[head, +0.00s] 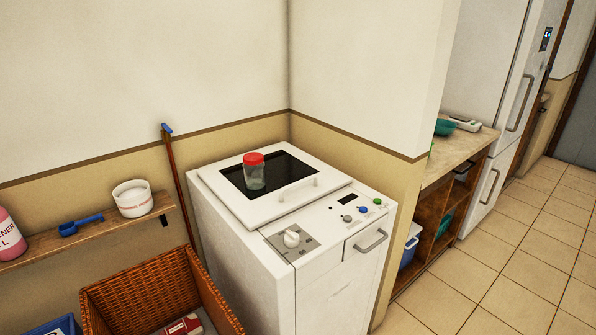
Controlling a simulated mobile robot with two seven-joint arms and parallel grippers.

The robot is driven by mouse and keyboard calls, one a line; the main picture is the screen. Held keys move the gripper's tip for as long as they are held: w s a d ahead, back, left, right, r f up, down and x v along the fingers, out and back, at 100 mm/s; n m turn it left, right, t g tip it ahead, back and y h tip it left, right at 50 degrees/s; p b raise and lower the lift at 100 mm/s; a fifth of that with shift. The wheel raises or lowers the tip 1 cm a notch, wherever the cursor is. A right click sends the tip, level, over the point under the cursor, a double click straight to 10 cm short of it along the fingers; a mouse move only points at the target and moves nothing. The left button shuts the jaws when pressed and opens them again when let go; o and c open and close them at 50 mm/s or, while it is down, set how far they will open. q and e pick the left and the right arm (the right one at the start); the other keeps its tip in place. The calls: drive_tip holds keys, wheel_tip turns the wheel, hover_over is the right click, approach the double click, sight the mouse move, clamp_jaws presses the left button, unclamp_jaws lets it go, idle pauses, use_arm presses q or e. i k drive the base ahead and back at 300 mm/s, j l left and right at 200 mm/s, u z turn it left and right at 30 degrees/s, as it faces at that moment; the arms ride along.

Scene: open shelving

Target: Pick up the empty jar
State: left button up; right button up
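The jar (254,176) is clear with a red lid and looks empty. It stands upright on the dark glass panel in the lid of a white washing machine (240,262). Neither of my grippers shows in the head view, and nothing touches the jar.
A wooden wall shelf (95,238) at left holds a pink bottle (8,236), a blue scoop (80,225) and a white tub (132,198). A wicker basket (140,285) stands before the machine's left side. Open shelving (436,205) stands at right. The tiled floor (500,270) is clear.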

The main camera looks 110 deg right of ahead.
sight(253, 166)
drive_tip(key=z, duration=3.3)
